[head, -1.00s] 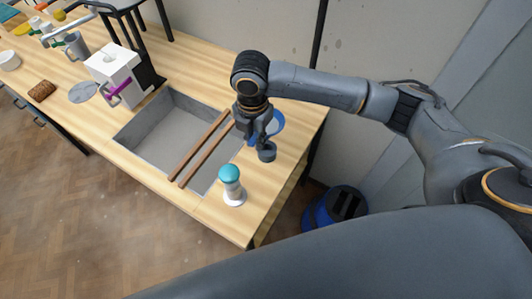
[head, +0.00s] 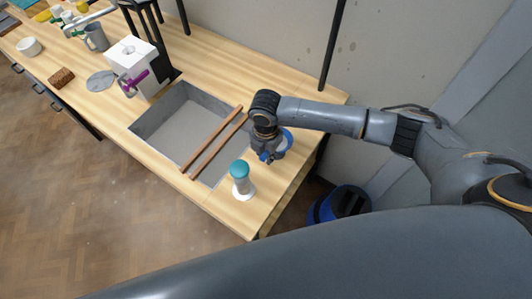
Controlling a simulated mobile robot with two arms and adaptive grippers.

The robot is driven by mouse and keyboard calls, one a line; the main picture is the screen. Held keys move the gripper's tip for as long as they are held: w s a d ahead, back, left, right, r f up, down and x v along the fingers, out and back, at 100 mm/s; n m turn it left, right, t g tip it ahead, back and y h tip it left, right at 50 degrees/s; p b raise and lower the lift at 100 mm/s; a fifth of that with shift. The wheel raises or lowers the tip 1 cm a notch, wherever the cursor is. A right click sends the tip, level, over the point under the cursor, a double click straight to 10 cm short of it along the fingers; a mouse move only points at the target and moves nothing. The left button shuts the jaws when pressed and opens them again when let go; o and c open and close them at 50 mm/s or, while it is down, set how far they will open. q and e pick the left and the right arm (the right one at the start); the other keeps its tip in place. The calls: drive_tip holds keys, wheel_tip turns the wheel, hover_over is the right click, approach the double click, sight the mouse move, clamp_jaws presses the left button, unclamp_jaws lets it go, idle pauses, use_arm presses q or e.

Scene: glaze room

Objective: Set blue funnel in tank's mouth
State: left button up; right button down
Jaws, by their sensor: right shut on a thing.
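My right gripper (head: 268,153) is over the right end of the bench, beside the sink. It is shut on the blue funnel (head: 288,139), whose round blue rim shows behind and to the right of the fingers. The gripper hides much of the funnel, and I cannot tell whether it touches the bench. The mouth is empty. My left gripper is not in view.
Two wooden bars (head: 212,142) lie across the sink (head: 178,128). A dark post stand (head: 160,62) rises behind the tank. A grey disc (head: 101,81) and brown sponge (head: 61,77) lie left.

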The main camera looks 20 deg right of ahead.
drive_tip(key=shift+f, duration=0.2)
drive_tip(key=c, duration=1.3)
unclamp_jaws()
drive_tip(key=shift+r, duration=0.1)
drive_tip(key=shift+b, duration=0.3)
drive_tip(key=r+b, duration=0.1)
drive_tip(key=r, duration=0.2)
drive_tip(key=r+b, duration=0.1)
drive_tip(key=shift+a+r+b, duration=0.25)
drive_tip(key=shift+r+b, duration=0.1)
drive_tip(key=shift+r, duration=0.05)
wheel_tip(320, 180, up, 9)
drive_tip(key=shift+s+f, duration=0.1)
drive_tip(key=shift+s, duration=0.05)
drive_tip(key=shift+s, duration=0.1)
